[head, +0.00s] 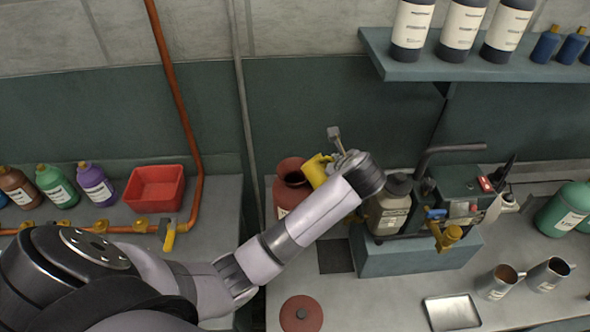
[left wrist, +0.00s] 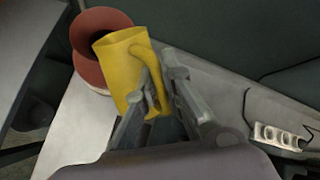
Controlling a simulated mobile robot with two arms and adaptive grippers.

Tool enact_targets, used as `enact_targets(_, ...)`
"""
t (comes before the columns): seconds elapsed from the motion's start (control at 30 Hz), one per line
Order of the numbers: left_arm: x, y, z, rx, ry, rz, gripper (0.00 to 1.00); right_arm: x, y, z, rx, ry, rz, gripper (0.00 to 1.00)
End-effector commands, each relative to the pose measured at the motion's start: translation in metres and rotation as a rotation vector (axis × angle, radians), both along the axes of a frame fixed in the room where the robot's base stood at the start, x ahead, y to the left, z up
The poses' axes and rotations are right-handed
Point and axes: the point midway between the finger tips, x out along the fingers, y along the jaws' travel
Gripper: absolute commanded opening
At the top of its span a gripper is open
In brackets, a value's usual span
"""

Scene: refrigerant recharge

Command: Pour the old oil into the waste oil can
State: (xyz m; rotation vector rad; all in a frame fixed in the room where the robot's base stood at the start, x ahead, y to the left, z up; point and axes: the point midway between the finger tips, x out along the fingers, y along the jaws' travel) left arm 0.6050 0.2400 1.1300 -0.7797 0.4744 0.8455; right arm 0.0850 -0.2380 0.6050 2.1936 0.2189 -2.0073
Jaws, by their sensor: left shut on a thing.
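A yellow cup (head: 317,171) with a handle is tilted over the open mouth of the red-brown can (head: 291,192) on the bench. My left gripper (head: 335,158) is shut on the cup's handle. In the left wrist view, my left gripper (left wrist: 160,88) grips the handle, and the yellow cup (left wrist: 124,68) has its rim overlapping the red-brown can (left wrist: 97,72). I see no liquid, and the cup's inside is hidden in the head view. A round red-brown lid (head: 301,313) lies on the bench in front of the can. My right gripper is out of view.
A teal-grey machine (head: 445,200) with a bottle (head: 391,207) stands right of the can. Metal cups (head: 497,283) and a silver tray (head: 452,312) are at front right. A red bin (head: 155,188) and bottles are at left. A shelf (head: 470,70) overhangs the right.

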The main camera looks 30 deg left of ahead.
Motion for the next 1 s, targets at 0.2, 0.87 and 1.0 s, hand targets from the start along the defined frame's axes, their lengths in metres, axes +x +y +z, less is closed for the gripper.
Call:
enact_targets(0.2, 0.002, 0.011, 0.011, -0.139, 0.004, 0.002, 0.00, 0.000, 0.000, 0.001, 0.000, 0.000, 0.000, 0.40)
enact_targets(0.87, 0.003, 0.025, 0.014, -0.310, 0.022, 0.001, 0.00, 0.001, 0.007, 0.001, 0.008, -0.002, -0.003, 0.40)
enact_targets(1.0, 0.003, 0.027, 0.013, -0.333, 0.023, 0.000, 0.00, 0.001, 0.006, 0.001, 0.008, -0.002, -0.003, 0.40)
